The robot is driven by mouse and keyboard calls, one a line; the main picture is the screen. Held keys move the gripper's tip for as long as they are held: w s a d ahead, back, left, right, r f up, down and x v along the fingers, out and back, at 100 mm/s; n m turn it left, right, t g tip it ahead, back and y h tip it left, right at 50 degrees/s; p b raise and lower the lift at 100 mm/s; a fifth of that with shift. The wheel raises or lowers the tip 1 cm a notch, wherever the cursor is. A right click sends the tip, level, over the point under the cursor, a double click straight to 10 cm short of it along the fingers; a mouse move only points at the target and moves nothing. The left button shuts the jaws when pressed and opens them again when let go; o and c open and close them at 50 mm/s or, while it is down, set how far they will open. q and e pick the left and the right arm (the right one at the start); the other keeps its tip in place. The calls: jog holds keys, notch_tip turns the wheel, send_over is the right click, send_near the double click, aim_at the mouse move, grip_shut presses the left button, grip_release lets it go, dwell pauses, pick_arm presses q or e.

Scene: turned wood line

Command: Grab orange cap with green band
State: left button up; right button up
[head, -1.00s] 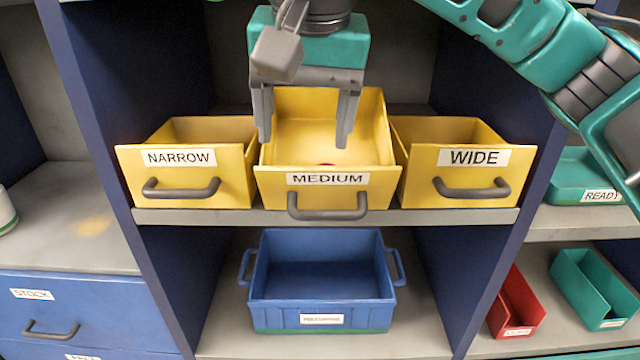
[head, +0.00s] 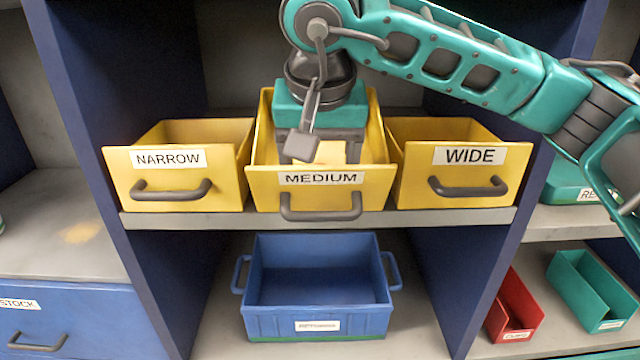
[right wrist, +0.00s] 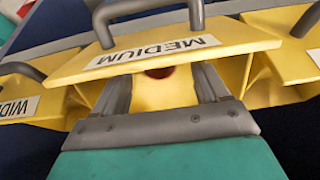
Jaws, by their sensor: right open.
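My right gripper (head: 330,148) reaches down into the yellow MEDIUM drawer (head: 300,200), and the drawer front hides its fingertips in the head view. In the right wrist view the gripper (right wrist: 160,86) is open, with its two fingers apart inside the drawer. A small dark reddish object (right wrist: 158,73) shows between the fingers, partly cut off by the drawer front. I cannot make out a green band on it, so I cannot tell if it is the orange cap. My left gripper is not in view.
The NARROW drawer (head: 180,187) and WIDE drawer (head: 460,185) stand close on either side. A blue bin (head: 315,318) sits on the shelf below. Red (head: 516,310) and teal (head: 590,290) bins stand at the right. Dark blue shelf uprights flank the bay.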

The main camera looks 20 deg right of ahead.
jog(key=x, duration=0.2)
jog(key=shift+w+d+f, duration=0.1)
jog(key=shift+w+f, duration=0.1)
jog(key=shift+f, duration=0.2)
jog(key=shift+c, duration=0.2)
jog(key=c, duration=1.1)
